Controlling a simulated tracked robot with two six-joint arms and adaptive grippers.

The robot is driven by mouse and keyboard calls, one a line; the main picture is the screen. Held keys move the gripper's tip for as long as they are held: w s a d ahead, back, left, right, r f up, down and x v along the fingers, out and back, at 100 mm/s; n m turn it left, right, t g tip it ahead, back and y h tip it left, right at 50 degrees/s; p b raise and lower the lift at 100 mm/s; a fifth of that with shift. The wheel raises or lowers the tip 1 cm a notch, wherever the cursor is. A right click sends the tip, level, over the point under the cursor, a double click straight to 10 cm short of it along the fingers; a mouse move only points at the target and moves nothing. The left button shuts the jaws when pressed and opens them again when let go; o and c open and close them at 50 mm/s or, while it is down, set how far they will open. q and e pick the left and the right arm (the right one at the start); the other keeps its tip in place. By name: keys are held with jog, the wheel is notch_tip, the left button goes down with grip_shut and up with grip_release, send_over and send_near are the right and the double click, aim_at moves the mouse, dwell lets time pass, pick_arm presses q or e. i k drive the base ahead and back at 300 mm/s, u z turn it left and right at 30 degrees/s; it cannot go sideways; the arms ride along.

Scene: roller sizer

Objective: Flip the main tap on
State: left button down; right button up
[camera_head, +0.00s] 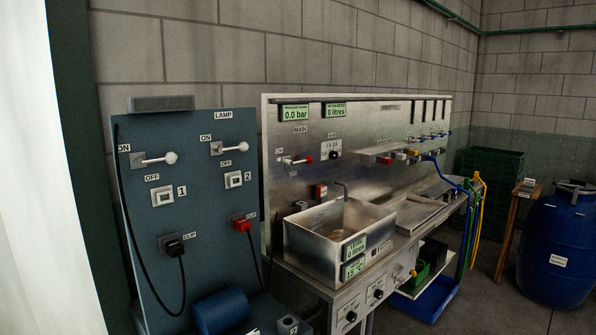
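The main tap (297,160) is on the upright metal panel (365,112), under a MAIN label. It is a small lever with a red knob at its right end, and it lies roughly horizontal. A small ON label sits just up and left of it. The lever's exact setting is too small to tell. A green pressure display (294,113) above reads 0.0 bar. A second green display (334,110) reads 0 litres. Neither of my grippers shows in this view.
A blue lamp board (200,199) with two white-knobbed levers, clips and cables stands left of the metal panel. A steel sink (312,261) juts out below the tap. A blue barrel (556,252) and green crates (490,172) stand at the right.

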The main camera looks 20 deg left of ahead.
aim_at(308, 159)
jog(key=i, duration=0.9)
jog(key=z, duration=0.05)
